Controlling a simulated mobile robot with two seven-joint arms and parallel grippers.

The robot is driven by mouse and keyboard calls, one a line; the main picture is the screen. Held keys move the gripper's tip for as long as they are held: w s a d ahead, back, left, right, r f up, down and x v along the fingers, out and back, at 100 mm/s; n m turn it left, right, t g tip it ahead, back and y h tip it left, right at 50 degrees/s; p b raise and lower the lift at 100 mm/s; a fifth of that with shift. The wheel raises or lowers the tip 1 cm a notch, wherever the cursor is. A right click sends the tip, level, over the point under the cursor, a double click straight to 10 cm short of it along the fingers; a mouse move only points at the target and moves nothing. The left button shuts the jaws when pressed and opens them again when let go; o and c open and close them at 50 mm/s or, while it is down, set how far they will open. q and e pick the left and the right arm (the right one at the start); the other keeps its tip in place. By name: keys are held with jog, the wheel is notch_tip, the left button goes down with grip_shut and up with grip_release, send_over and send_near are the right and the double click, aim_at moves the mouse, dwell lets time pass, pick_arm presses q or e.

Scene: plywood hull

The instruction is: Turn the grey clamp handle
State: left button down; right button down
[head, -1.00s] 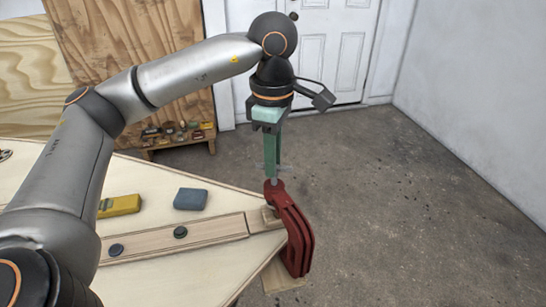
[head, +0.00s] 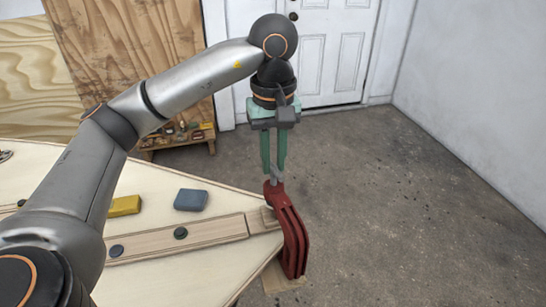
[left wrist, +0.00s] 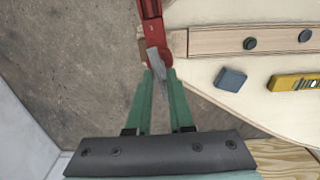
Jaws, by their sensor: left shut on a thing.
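The red clamp (head: 291,230) grips the corner of the pale plywood panel and the end of a wooden strip. Its grey handle (head: 276,174) stands at the clamp's top. My left gripper (head: 274,168) points straight down over the clamp, with its green fingers shut on the grey handle. In the left wrist view, the grey handle (left wrist: 155,60) reaches from between the fingertips to the red clamp (left wrist: 151,22). The fingertips partly hide the handle. My right gripper does not show.
The plywood panel (head: 170,253) carries a blue-grey block (head: 190,200), a yellow level (head: 125,206) and a wooden strip (head: 215,233) with dark round knobs. A low wooden bench (head: 180,142) with small items stands behind. The concrete floor at right is clear.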

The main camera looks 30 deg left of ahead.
aim_at(274, 165)
pick_arm(q)
jog(key=m, duration=0.3)
jog(key=shift+m, duration=0.3)
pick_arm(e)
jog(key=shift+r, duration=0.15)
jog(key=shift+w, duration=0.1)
pick_arm(q)
jog(key=c, duration=0.8)
grip_release()
jog(key=shift+o, duration=0.2)
notch_tip(274, 165, up, 12)
jog(key=p, duration=0.5)
jog(key=shift+r+p, duration=0.25)
jog(key=shift+p, duration=0.1)
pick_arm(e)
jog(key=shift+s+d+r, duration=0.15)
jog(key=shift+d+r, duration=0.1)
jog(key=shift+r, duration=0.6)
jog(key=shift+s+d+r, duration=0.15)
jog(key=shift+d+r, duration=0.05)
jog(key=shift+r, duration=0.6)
